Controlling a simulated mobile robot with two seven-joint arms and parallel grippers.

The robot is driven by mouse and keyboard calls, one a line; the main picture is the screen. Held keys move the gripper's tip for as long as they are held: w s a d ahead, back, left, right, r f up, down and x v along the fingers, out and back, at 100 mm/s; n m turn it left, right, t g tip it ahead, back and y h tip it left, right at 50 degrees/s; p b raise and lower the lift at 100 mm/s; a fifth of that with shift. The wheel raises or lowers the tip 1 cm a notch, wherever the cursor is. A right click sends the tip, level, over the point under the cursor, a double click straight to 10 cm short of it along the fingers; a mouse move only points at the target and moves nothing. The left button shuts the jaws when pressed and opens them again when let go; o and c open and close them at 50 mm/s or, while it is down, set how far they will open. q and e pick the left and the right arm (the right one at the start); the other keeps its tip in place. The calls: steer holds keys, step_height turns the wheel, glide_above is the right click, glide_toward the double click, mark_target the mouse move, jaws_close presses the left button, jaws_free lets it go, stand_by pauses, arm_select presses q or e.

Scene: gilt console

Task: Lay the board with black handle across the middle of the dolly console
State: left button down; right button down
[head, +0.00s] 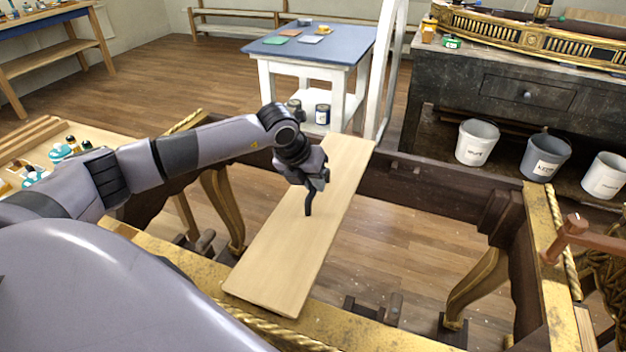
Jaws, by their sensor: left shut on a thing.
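The board (283,240) is a long pale wooden plank. It spans the open frame of the gilt dolly console (390,335), its near end over the front gilded rail and its far end over the dark back rail. I cannot tell whether it touches both rails or hovers just above them. My left gripper (312,188) is above the board's middle, shut on its black handle, which is mostly hidden by the dark fingers. The board sits left of the centre of the visible frame. My right gripper is not in view.
The frame's right part is open down to the floor, with gilded legs (475,285) inside. A reddish-brown clamp-like piece (575,232) stands on the right rail. Behind are a blue-topped table (285,47), a dark workbench (440,80) and several buckets (477,142).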

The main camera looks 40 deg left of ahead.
arm_select(q)
steer(key=shift+f, duration=0.15)
stand_by(0.6)
steer(key=shift+c, duration=1)
jaws_free()
steer(key=shift+f, duration=0.15)
steer(key=shift+r+p, duration=1.7)
steer(key=shift+r, duration=2.9)
steer(key=shift+s, duration=0.1)
